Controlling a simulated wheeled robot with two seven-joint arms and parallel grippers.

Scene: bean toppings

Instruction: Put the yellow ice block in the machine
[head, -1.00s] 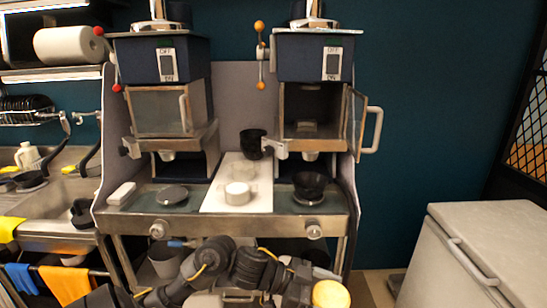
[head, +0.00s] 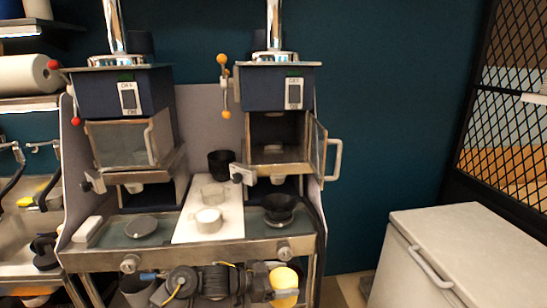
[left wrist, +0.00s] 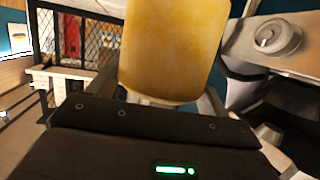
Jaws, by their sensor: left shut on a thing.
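The yellow ice block (head: 284,280) is at the bottom of the head view, held by my left gripper (head: 270,285). In the left wrist view the block (left wrist: 174,45) fills the upper middle, between the fingers of the gripper (left wrist: 172,98). The block is below and in front of the counter edge, apart from the machines. The right machine (head: 277,90) has its chamber (head: 275,130) open, with its door (head: 318,150) swung out to the right. The left machine (head: 122,105) has its door (head: 125,142) shut. My right gripper is not in view.
A black bowl (head: 279,207) sits under the right machine. A white board (head: 185,232) between the machines carries a white cup (head: 208,220) and a clear cup (head: 214,194). A black cup (head: 220,163) stands behind. A white chest freezer (head: 470,245) is at the right.

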